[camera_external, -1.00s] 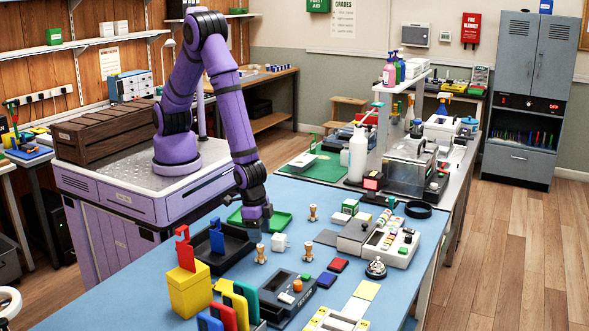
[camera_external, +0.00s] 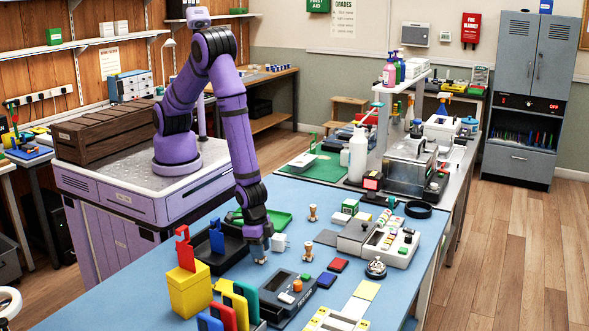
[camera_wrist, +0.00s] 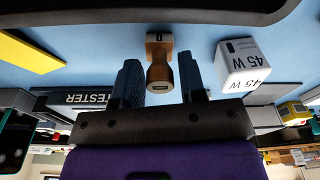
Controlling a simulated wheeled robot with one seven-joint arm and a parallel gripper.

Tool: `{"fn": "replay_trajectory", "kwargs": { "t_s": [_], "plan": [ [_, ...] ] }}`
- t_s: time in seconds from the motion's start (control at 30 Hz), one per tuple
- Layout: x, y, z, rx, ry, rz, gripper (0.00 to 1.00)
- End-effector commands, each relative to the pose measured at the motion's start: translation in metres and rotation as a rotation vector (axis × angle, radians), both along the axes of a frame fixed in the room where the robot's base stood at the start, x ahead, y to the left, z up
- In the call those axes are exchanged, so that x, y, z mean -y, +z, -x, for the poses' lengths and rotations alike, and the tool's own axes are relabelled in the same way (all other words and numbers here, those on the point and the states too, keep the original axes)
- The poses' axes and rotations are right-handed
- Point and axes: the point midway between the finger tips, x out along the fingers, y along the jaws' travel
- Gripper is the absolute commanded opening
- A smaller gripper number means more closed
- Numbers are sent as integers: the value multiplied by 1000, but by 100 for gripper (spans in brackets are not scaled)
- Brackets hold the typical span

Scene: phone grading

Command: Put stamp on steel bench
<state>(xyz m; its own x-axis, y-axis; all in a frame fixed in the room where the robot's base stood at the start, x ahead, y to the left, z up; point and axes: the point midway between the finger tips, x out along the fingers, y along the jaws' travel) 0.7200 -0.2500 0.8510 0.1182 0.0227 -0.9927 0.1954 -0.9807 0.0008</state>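Several wooden-handled stamps stand on the blue table (camera_external: 150,297). One stamp (camera_external: 312,213) is towards the back and another stamp (camera_external: 307,250) is right of my gripper. My gripper (camera_external: 260,254) is low over the table, pointing down at a third stamp, which it mostly hides in the external view. In the wrist view that stamp (camera_wrist: 158,76) shows between the two fingers of my open gripper (camera_wrist: 160,62), with a visible gap at the right finger. The steel bench (camera_external: 457,166) stands beyond the blue table's far end, crowded with equipment.
A white 45 W cube (camera_wrist: 242,62) sits close beside my gripper; it also shows in the external view (camera_external: 279,243). A black tray (camera_external: 207,262), a tester (camera_external: 284,290) and a green tray (camera_external: 277,222) are nearby. A white bottle (camera_external: 357,157) stands on the bench.

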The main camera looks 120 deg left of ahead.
Motion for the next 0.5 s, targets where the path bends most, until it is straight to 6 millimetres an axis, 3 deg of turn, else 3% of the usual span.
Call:
{"fn": "replay_trajectory", "kwargs": {
  "t_s": [0.03, 0.13, 0.5],
  "plan": [
    [0, 0, 0, 0, 0, 0, 26],
    [0, 0, 0, 0, 0, 0, 3],
    [0, 3, 0, 0, 0, 0, 0]
  ]
}}
